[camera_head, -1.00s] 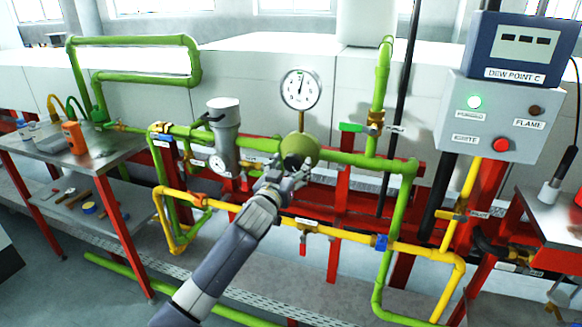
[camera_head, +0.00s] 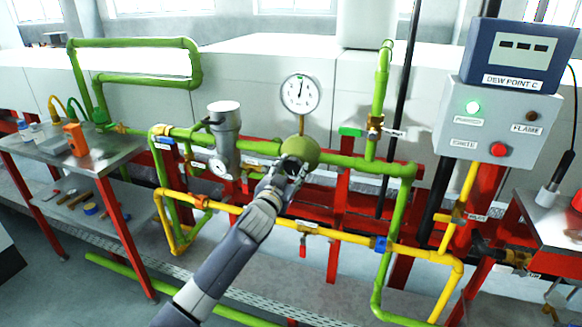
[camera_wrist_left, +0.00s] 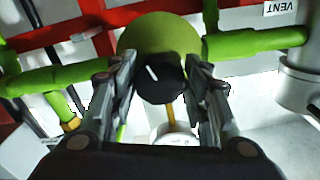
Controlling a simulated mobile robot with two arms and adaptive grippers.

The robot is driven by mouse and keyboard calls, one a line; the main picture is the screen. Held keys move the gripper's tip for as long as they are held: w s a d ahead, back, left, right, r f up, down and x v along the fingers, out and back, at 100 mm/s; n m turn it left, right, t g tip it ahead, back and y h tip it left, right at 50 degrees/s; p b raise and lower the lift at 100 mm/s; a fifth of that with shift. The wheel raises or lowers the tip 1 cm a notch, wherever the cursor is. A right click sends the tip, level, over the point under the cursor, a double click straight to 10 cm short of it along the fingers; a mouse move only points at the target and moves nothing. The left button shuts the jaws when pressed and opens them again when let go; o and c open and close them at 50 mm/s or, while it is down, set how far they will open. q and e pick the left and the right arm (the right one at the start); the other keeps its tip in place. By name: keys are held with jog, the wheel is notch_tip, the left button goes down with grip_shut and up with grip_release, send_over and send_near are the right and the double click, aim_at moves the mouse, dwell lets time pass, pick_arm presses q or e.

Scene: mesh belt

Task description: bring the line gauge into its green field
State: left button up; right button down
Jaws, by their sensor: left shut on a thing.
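The line gauge (camera_head: 300,93) is a round white dial on a thin stem above the green pipe. My left gripper (camera_head: 287,172) is shut on the black knob. In the left wrist view the black knob (camera_wrist_left: 160,84) is between the two fingers, with a tilted white mark on its face. The fingers partly hide the knob in the head view. My right gripper is out of view.
Green and yellow pipes (camera_head: 340,233) with valves run around the regulator. A grey filter canister (camera_head: 224,140) stands to its left. A control box (camera_head: 497,125) with a lit green lamp is at right. A metal side table (camera_head: 100,155) stands at left.

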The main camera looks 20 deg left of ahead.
pick_arm(q)
jog(key=shift+m, duration=0.4)
jog(key=o, duration=1.1)
jog(key=shift+c, duration=0.2)
jog(key=shift+s, duration=0.15)
jog(key=s, duration=1.1)
jog(key=shift+s+a, duration=0.25)
jog(key=shift+s, duration=0.15)
